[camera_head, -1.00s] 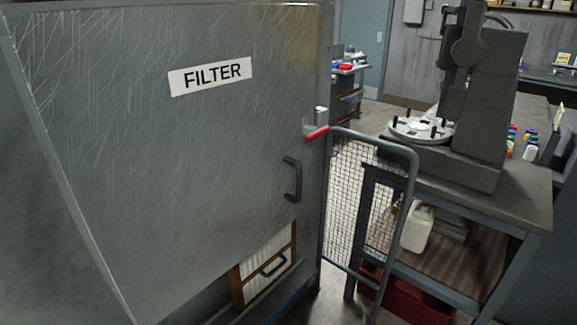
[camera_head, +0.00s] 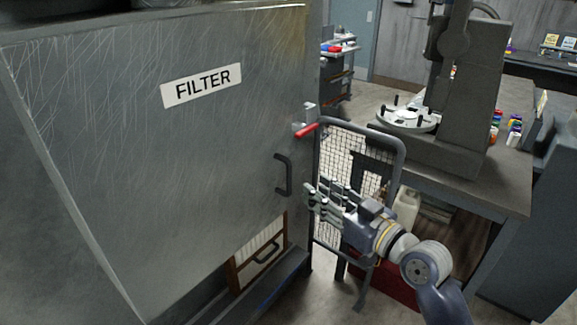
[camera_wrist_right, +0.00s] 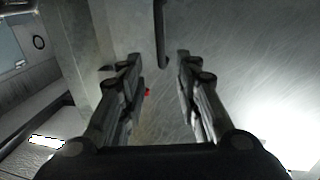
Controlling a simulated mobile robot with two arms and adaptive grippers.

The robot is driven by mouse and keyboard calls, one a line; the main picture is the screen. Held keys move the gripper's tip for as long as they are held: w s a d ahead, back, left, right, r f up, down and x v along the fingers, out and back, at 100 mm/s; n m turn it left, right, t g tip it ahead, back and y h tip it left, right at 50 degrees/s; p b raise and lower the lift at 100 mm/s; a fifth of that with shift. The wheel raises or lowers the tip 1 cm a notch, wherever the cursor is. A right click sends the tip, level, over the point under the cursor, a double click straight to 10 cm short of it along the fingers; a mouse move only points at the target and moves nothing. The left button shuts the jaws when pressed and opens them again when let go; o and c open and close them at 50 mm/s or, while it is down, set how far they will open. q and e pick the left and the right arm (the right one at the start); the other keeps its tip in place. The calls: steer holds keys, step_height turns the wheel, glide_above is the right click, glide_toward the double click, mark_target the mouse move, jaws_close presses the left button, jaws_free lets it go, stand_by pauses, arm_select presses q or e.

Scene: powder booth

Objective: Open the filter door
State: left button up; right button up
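The filter door (camera_head: 200,150) is a large scratched grey panel labelled FILTER, filling the left of the head view. Its dark bar handle (camera_head: 286,175) is near the right edge; a latch with a red grip (camera_head: 307,130) sits above it. My right gripper (camera_head: 309,197) is just right of the handle and a little lower, fingers pointing left. In the right wrist view the gripper (camera_wrist_right: 158,60) is open and empty, and the handle (camera_wrist_right: 160,35) shows beyond the fingertips, apart from them. A small red spot shows between the fingers. My left gripper is out of view.
A mesh guard (camera_head: 345,140) in a tubular frame stands right of the door, behind my right gripper. A workbench (camera_head: 490,180) with a machine stands further right. A brown-framed filter (camera_head: 262,250) with a handle shows below the door.

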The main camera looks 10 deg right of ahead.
mark_target(290, 171)
steer(key=shift+r+p+x, duration=0.2)
steer(key=shift+p+x, duration=1.3)
steer(key=shift+x, duration=3.9)
steer(key=shift+s+r, duration=0.1)
jaws_close()
